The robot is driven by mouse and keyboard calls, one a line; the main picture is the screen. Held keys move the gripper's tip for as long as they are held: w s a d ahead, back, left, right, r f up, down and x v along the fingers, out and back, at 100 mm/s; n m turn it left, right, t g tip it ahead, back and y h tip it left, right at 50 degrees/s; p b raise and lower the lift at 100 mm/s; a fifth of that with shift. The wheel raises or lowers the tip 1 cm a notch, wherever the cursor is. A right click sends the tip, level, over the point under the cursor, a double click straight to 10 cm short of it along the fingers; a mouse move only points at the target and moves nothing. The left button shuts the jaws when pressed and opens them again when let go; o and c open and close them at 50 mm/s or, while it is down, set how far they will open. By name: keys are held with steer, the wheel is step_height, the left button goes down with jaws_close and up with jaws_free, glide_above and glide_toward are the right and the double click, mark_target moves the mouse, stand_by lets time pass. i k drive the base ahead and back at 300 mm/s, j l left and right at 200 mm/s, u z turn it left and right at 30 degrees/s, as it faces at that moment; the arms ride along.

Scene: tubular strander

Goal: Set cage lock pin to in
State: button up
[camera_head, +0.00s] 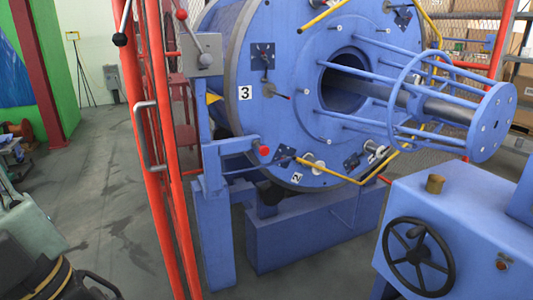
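A red round knob (264,151) sticks out at the end of a blue bracket arm (230,147) beside the lower left of the large blue cage (290,80). It looks like the cage lock pin. The bracket stands on a blue post (213,235). The pin's shaft is mostly hidden, and I cannot tell whether it is in or out. The cage's round front plate bears a "3" label (245,92) near its left edge and a "2" label (296,177) near its bottom. My gripper is not in view.
Red fence posts (165,170) with a grey handle (148,135) stand left of the bracket. A grey lever box (203,55) is above. A blue cabinet with a black handwheel (418,257) stands at the lower right. Dark, yellow-banded equipment (40,272) is at the lower left. Floor (100,190) is clear left of the posts.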

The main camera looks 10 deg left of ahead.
mark_target(264, 151)
steer(key=i+z, duration=0.4)
steer(key=i, duration=0.65)
